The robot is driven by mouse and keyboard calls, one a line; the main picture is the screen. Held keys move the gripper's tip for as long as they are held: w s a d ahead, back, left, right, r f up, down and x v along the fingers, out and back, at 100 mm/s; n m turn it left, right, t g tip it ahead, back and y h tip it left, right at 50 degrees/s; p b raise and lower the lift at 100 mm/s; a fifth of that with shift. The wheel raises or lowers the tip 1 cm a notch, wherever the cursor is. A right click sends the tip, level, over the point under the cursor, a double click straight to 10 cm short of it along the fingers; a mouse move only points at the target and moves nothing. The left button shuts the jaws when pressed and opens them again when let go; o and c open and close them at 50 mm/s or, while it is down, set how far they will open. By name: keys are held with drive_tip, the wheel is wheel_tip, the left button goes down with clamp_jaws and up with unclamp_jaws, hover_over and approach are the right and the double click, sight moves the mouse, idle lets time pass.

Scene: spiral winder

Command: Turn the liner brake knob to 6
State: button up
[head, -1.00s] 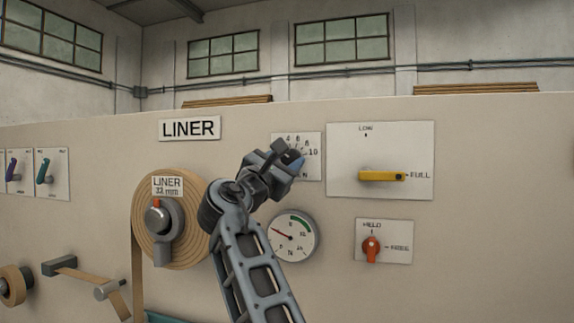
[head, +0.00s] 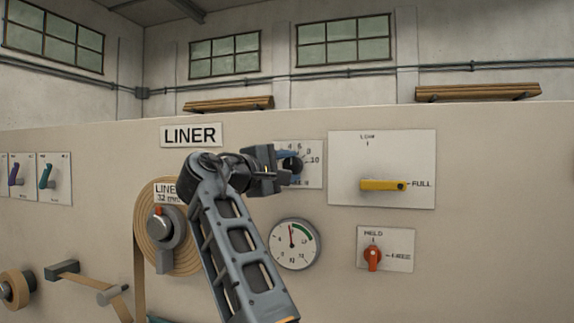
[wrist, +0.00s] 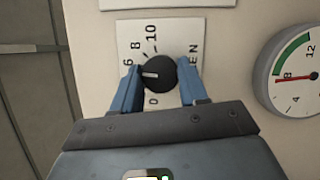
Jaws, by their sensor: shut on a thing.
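The liner brake knob (wrist: 158,73) is black and round with a white pointer line, on a white dial plate (wrist: 133,30). In the wrist view the dial reads sideways; the pointer aims left, a little below the printed 6. The number there is hidden behind a finger. My gripper (wrist: 161,82) has its blue fingers on both sides of the knob, shut on it.
A round gauge (head: 294,244) sits below the dial, its red needle upright near the green band's left end. A panel with a yellow handle (head: 382,185) and a red knob (head: 372,257) are to the right. The liner roll (head: 183,265) is partly behind my arm.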

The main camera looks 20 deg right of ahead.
drive_tip(key=shift+m+g, duration=0.3)
drive_tip(key=shift+m, duration=0.3)
drive_tip(key=shift+m+y, duration=0.3)
drive_tip(key=o, duration=1.1)
drive_tip(key=shift+c, duration=0.2)
drive_tip(key=v, duration=0.7)
drive_tip(key=shift+s+a, duration=0.25)
drive_tip(key=shift+a, duration=0.05)
drive_tip(key=shift+f, duration=0.1)
